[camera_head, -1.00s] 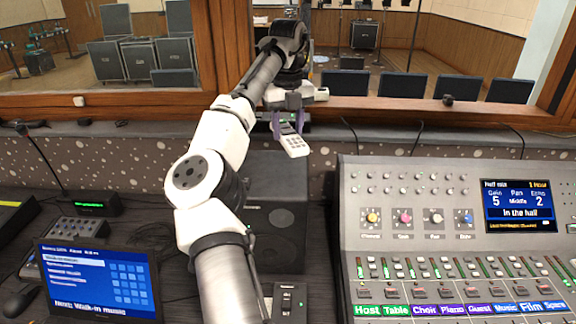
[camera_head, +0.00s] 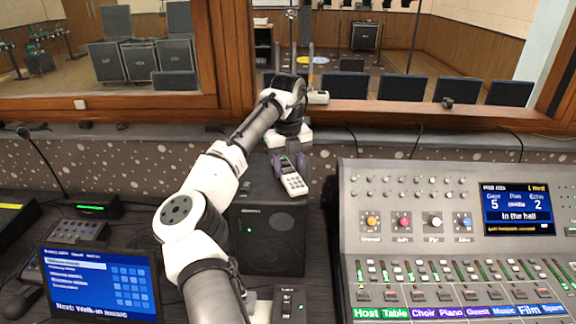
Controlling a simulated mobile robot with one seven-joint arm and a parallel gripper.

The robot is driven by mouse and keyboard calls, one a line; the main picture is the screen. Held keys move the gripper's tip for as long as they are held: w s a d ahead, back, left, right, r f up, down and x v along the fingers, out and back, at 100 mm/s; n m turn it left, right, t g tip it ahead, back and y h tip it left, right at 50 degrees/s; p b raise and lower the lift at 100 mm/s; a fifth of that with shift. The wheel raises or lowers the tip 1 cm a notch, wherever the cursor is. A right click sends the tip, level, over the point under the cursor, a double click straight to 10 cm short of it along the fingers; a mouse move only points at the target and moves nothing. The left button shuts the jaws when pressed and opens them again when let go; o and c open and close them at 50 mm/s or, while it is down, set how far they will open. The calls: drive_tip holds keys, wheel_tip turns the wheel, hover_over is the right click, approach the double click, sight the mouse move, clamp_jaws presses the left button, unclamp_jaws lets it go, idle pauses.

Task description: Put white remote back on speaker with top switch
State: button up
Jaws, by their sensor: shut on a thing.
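The white remote (camera_head: 294,185) is a small pale handset with dark keys, tilted, its key side towards the camera. My gripper (camera_head: 287,167), with purple fingers, is shut on its upper end. The black speaker (camera_head: 269,243) stands below, with a round grille and a small green light on its front. A small dark switch (camera_head: 246,187) shows on the speaker's top, left of the remote. The remote is over the right part of the speaker's top; I cannot tell whether it touches. My arm hides part of the speaker's left side.
A mixing desk (camera_head: 348,215) with faders and a screen stands to the right. A small switch box (camera_head: 289,302) lies in front of the speaker. A window ledge (camera_head: 400,116) runs behind.

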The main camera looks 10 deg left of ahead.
sight(288, 169)
drive_tip(key=o, duration=1.1)
drive_tip(key=shift+f, duration=0.1)
drive_tip(key=shift+o, duration=0.2)
wheel_tip(288, 169, up, 12)
drive_tip(key=shift+b, duration=0.45)
